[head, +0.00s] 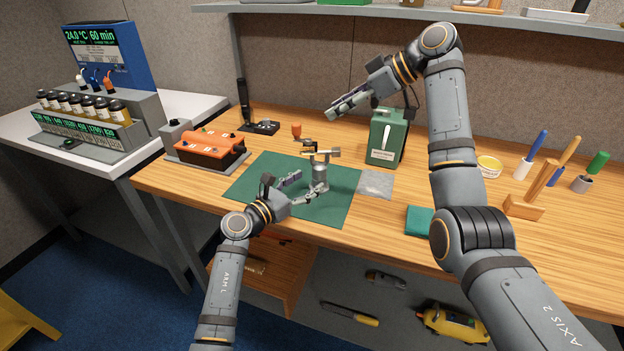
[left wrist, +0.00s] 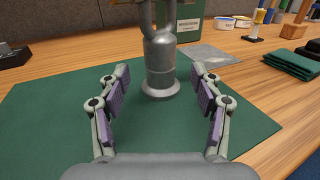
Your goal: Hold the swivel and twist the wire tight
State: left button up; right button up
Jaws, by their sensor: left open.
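A grey metal swivel (head: 320,178) stands upright on the green mat (head: 260,180), with brassy and pale parts at its top. It also shows in the left wrist view (left wrist: 160,65), straight ahead, its top cut off by the frame. My left gripper (head: 308,184) is open just to the left of the swivel. In the left wrist view its two fingers (left wrist: 160,85) are spread to either side of the swivel's lower body, which stands beyond them, with nothing between the pads. My right gripper (head: 345,106) is raised above the bench behind the swivel; its opening is unclear. I cannot make out the wire.
An orange-topped unit (head: 208,146) is at the left. A folded teal cloth (head: 419,220) and upright handled tools (head: 530,155) are at the right. A shelf (head: 400,12) runs above.

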aim_at(314, 178)
pick_arm(q)
jog(key=shift+x, duration=2.15)
grip_shut()
